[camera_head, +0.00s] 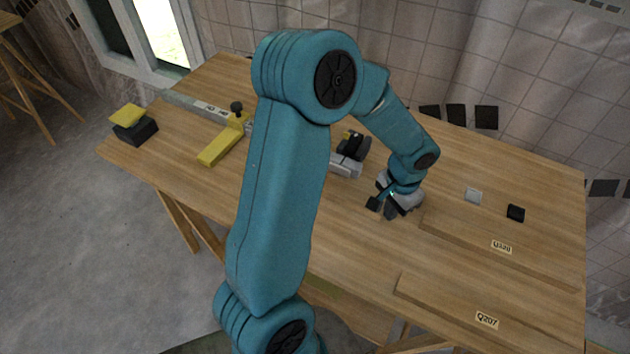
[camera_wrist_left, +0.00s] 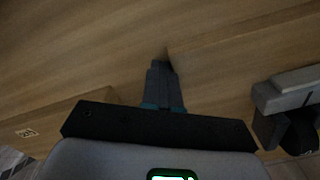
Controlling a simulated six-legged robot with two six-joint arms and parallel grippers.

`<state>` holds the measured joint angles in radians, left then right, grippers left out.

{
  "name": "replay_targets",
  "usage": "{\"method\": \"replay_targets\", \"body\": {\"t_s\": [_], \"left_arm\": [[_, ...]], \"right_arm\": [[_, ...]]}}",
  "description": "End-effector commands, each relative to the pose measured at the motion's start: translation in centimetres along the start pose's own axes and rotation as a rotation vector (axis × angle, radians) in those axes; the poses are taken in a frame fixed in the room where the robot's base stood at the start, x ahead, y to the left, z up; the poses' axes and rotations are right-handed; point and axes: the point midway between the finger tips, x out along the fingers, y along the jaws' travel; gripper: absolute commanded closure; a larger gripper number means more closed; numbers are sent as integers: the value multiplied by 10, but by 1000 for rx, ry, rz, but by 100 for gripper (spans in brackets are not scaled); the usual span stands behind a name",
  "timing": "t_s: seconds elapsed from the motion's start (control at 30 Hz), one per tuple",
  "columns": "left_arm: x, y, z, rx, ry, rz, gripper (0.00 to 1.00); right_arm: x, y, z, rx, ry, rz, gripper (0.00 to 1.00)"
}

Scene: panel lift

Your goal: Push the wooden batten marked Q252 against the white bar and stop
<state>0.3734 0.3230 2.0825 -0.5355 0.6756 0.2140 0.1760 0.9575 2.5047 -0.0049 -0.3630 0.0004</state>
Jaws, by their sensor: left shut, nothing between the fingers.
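I cannot read the mark Q252 on any batten. One flat wooden batten (camera_head: 545,266) has a label (camera_head: 502,247) too blurred to read surely. A nearer batten (camera_head: 440,302) is marked Q207. A whitish-grey bar (camera_head: 346,170) lies left of my left gripper, partly hidden by my arm; a grey-white bar also shows at the right of the left wrist view (camera_wrist_left: 292,88). My left gripper (camera_head: 390,211) is shut and empty, low over the table left of the battens. Its fingertips in the left wrist view (camera_wrist_left: 160,62) are close to a wooden edge; contact is unclear. My right gripper is out of view.
A black clamp (camera_head: 353,145) stands by the bar. A yellow block with a dark knob (camera_head: 222,148) and a yellow-topped black block (camera_head: 132,126) are at the left. A small white piece (camera_head: 473,196) and a black one (camera_head: 516,213) lie on the table (camera_head: 390,250) at the right.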

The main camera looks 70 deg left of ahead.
Motion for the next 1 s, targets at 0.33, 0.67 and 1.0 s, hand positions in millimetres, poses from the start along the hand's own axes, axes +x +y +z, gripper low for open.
{"method": "replay_targets", "body": {"t_s": [0.33, 0.67, 1.0], "left_arm": [[0, -11, 7, -1, -1, 0, 100], [0, -21, 12, -1, 0, 0, 100], [0, -31, 18, -2, -1, 0, 100]], "right_arm": [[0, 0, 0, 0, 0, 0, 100], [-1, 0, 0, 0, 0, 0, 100], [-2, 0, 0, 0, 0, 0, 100]]}}
